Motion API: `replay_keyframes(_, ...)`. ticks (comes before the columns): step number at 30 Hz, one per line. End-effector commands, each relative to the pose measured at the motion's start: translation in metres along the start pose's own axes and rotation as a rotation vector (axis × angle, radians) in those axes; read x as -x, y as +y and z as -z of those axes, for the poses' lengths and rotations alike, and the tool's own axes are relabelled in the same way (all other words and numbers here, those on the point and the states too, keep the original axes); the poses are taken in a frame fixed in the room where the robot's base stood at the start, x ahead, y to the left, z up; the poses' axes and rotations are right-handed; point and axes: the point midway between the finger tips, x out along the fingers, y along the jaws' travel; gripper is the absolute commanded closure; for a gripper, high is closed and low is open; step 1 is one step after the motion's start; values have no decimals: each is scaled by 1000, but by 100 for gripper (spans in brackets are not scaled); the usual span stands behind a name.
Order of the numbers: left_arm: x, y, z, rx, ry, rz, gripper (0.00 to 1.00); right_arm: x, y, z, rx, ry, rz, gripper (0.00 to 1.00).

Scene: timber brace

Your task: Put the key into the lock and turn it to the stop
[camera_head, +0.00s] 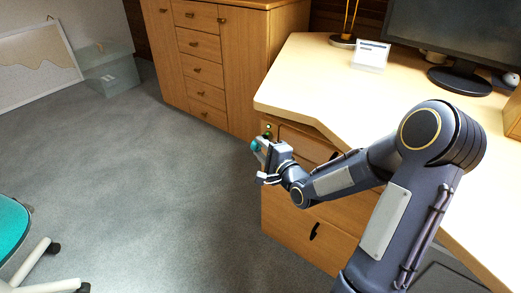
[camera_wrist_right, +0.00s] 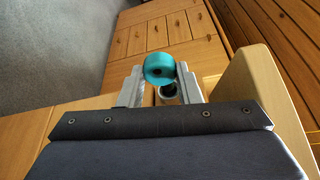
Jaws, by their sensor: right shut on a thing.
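The key shows as a round teal head (camera_wrist_right: 159,68) with a dark hole, between the fingertips of my right gripper (camera_wrist_right: 161,76) in the wrist view. The teal head also shows at the gripper's tip in the head view (camera_head: 255,146). My right gripper (camera_head: 262,163) is shut on it, beside the front left corner of the desk's drawer unit. A metal ring-shaped part (camera_wrist_right: 168,92), perhaps the lock, shows just below the teal head in the wrist view. Whether the key is in it I cannot tell; its shaft is hidden. My left gripper is out of view.
The desk (camera_head: 310,85) overhangs close above the gripper, with drawers (camera_head: 300,215) and dark handles below. A wooden cabinet (camera_head: 225,60) stands behind. A monitor (camera_head: 455,35) is on the desk. A teal chair (camera_head: 12,228) is at lower left. The grey floor between is clear.

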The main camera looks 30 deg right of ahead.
Motion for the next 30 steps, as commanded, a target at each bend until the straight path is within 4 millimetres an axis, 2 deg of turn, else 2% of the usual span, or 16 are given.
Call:
replay_keyframes(23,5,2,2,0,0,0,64,-6,-4,18,-1,1,-2,95)
replay_keyframes(24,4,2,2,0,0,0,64,-6,-4,18,0,1,-1,65)
replay_keyframes(29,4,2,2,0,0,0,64,-6,-4,18,0,1,-1,44)
replay_keyframes(30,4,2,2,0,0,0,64,-6,-4,18,0,1,-1,44)
